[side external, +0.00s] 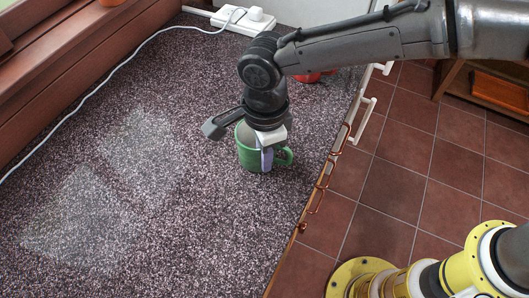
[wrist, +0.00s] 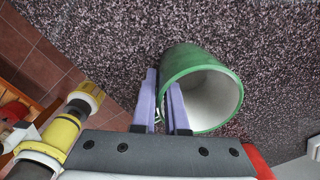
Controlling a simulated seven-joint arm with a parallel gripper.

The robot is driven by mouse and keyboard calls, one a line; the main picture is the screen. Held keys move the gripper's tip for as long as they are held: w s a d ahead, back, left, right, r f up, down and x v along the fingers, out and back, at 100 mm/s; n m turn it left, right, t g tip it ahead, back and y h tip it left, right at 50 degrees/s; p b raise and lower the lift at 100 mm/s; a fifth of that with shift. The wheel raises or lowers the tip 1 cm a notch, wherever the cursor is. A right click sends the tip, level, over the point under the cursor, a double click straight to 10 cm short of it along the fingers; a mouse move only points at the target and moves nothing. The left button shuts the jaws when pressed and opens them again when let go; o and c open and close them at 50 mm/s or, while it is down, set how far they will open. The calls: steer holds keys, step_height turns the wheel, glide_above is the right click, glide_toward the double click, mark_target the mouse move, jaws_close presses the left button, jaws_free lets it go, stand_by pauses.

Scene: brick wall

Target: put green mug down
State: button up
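The green mug (side external: 248,158) with a white inside is upright at the right part of the speckled counter, its handle to the right in the side view. I cannot tell whether its base touches the counter. My gripper (side external: 267,158) points down over the mug and partly hides its rim.
The speckled counter (side external: 120,210) is clear left of and in front of the mug. A red object (side external: 307,77) sits behind my arm. A white cable (side external: 95,88) runs along the back left to a power strip (side external: 243,18). The counter edge (side external: 318,190) drops to a tiled floor.

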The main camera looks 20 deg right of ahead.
steer(key=o, duration=0.3)
step_height(320, 180, up, 12)
steer(key=shift+s+r, duration=0.1)
stand_by(0.5)
